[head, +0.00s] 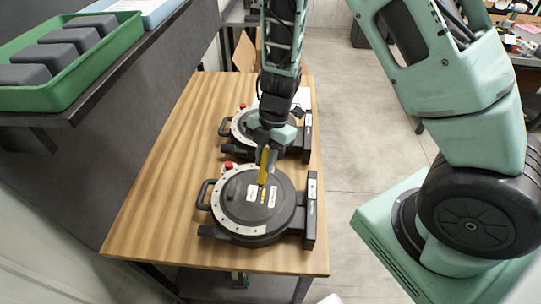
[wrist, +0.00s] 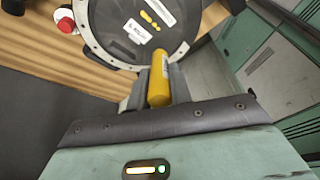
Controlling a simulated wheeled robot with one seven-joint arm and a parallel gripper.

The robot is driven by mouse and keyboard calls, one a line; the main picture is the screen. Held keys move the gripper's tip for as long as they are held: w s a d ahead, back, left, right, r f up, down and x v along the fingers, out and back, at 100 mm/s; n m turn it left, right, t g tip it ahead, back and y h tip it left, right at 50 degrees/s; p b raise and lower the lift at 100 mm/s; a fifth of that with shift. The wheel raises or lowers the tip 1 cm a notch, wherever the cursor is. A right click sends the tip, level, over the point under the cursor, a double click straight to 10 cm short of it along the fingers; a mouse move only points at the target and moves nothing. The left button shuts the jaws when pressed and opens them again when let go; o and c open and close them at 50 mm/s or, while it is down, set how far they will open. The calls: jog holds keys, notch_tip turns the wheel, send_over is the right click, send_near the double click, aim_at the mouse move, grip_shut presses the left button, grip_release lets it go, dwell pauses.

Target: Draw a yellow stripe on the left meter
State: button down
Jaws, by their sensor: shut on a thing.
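Two round black seed meters with pale rims lie on a wooden table: a near one (head: 282,207) and a far one (head: 239,128). Neither is clearly to the left of the other. My gripper (head: 265,150) is shut on a yellow marker (head: 264,167), which points down over the near meter. In the wrist view the marker (wrist: 159,80) sits between the fingers, before a meter disc (wrist: 108,22). Small yellow marks (wrist: 150,18) show on that disc between white labels. Yellow also shows on the near meter between its labels. Whether the marker tip touches is unclear.
The wooden table (head: 150,215) has free room left of the meters. A green tray (head: 75,85) with several grey blocks stands on a dark shelf at upper left. Each meter has a red knob (head: 228,165) and side handle. Grey floor lies to the right.

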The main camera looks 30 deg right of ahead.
notch_tip(320, 180, down, 6)
jog(key=b, duration=0.6)
jog(key=shift+f+p, duration=0.3)
jog(key=shift+f, duration=0.1)
dwell(1.7)
jog(key=shift+w+d+r+p, duration=0.1)
jog(key=shift+w+d+p, duration=0.1)
jog(key=shift+p, duration=0.4)
jog(key=shift+w+d+p, duration=0.85)
jog(key=shift+w+p, duration=0.25)
jog(key=shift+p, duration=0.95)
dwell(1.4)
jog(key=shift+w+d+p, duration=0.2)
jog(key=shift+w+p, duration=0.1)
jog(key=shift+p, duration=0.4)
